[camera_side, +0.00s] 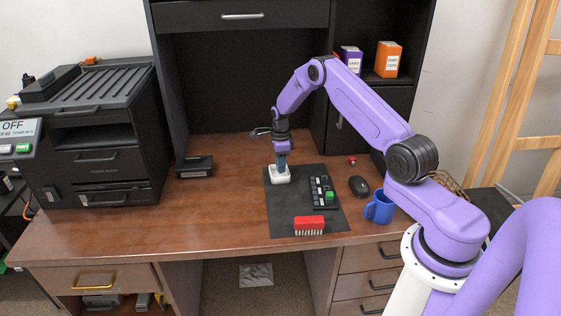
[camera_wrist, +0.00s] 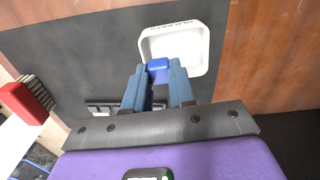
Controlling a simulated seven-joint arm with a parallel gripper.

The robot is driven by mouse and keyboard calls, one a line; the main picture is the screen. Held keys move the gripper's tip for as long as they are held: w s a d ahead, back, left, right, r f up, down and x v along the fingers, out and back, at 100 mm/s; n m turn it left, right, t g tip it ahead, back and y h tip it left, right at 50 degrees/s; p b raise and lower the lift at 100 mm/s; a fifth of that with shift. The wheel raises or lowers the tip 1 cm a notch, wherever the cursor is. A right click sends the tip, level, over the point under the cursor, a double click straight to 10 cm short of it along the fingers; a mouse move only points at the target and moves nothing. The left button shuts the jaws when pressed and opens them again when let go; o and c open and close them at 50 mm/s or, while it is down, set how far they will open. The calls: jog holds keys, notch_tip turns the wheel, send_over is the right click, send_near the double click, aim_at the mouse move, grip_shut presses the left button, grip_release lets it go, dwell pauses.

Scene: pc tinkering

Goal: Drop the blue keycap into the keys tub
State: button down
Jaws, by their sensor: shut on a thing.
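The blue keycap (camera_wrist: 159,70) is held between the two fingertips of my gripper (camera_wrist: 160,76), in the wrist view. The keys tub (camera_wrist: 186,46) is a small white open tray with dark lettering on its far rim. The keycap overlaps the tub's near edge in the wrist view. In the side view, my gripper (camera_side: 281,160) points down over the tub (camera_side: 280,178), which sits at the back left of the dark mat (camera_side: 285,210). The keycap is too small to make out there, and its exact height over the tub cannot be told.
A small black keypad (camera_side: 319,192) with a green key lies right of the tub. A red brush (camera_side: 309,224), a black mouse (camera_side: 358,186) and a blue mug (camera_side: 380,208) are nearby. A dark box (camera_side: 195,167) stands left. The wooden desk between box and mat is clear.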

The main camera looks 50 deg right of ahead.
jog(key=c, duration=0.9)
grip_release()
jog(key=shift+o, duration=0.2)
jog(key=shift+r, duration=0.1)
notch_tip(320, 180, up, 17)
jog(key=shift+r, duration=0.15)
